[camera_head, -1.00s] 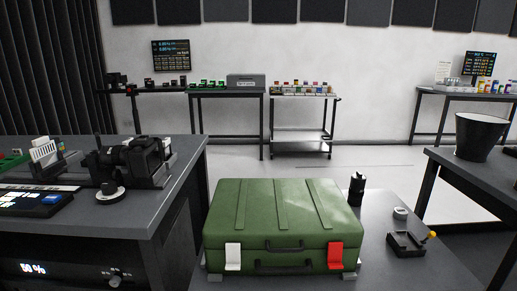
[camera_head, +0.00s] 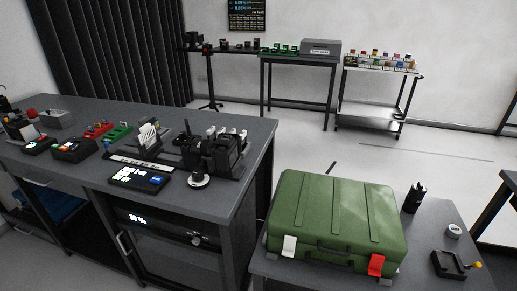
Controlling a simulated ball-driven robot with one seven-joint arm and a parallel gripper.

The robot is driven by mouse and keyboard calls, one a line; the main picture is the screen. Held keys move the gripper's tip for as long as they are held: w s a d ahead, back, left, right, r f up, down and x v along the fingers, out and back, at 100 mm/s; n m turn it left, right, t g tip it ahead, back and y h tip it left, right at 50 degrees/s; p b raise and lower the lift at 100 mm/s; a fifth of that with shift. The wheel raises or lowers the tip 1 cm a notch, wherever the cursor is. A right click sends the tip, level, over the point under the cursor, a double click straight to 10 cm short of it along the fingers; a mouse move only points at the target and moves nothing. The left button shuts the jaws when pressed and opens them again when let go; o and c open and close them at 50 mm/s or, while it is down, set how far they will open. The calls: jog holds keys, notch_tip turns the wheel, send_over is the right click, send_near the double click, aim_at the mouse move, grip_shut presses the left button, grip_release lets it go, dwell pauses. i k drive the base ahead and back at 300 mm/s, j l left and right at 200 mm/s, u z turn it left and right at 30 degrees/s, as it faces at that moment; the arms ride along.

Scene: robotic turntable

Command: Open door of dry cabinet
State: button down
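The dry cabinet (camera_head: 165,228) is built in under the right end of the long grey workbench (camera_head: 60,112). Its dark front panel carries a lit display (camera_head: 137,219) and a round knob (camera_head: 195,240). Below the panel is a dark, glass-like door (camera_head: 178,264), which looks closed; its lower part is cut off by the picture's bottom edge. A light bar handle (camera_head: 123,243) stands upright at the left side of the cabinet front. My gripper is not in view.
A green case (camera_head: 335,214) with white and red latches lies on a low table right of the bench. Cameras (camera_head: 212,150) and small devices crowd the bench top. Open shelf space is left of the cabinet. Pale floor is clear behind the case.

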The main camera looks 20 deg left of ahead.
aim_at(124, 226)
jog(key=u, duration=1.25)
jog(key=i+j+u, duration=0.1)
jog(key=i+j, duration=0.15)
jog(key=i, duration=0.2)
jog(key=i+j+u, duration=0.15)
jog(key=i, duration=0.35)
jog(key=i+j+u, duration=0.1)
jog(key=i+j, duration=0.15)
jog(key=i, duration=0.25)
jog(key=i+j+u, duration=0.1)
jog(key=i, duration=0.4)
